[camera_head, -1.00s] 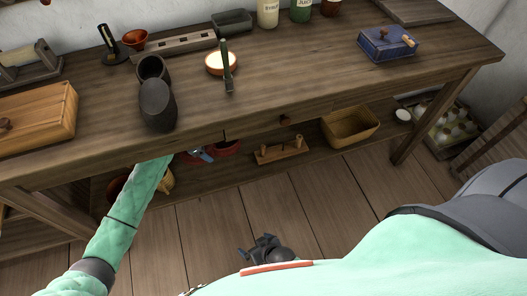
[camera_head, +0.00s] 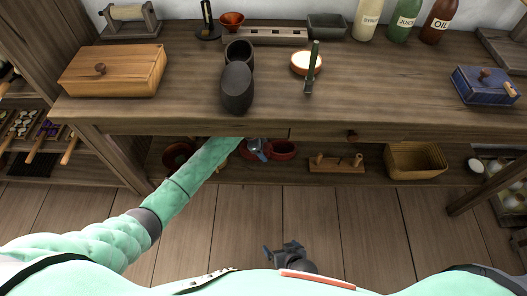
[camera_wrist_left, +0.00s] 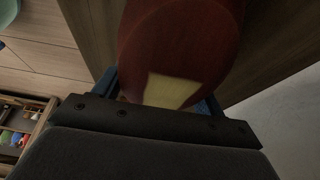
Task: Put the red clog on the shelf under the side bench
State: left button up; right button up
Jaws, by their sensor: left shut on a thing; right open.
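The red clog (camera_wrist_left: 180,45) fills the upper middle of the left wrist view, close between the jaws, with a pale patch on it. My left gripper (camera_head: 257,149) is shut on it. In the head view this gripper is under the front edge of the side bench (camera_head: 180,110), at the low shelf (camera_head: 385,172). There the clog is mostly hidden by gripper, arm and bench edge; I cannot tell whether it touches the shelf. A red object (camera_head: 283,151) shows just right of the gripper. My right gripper (camera_head: 289,250) is open and empty, low over the floor.
On the shelf are a dark red bowl (camera_head: 180,155), a wooden peg rack (camera_head: 336,163) and a basket (camera_head: 416,160). Floor in front is bare.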

pick_arm(q)
jog(key=shift+f, duration=0.9)
jog(key=o, duration=1.2)
jog(key=shift+f, duration=0.1)
jog(key=shift+v, duration=3.8)
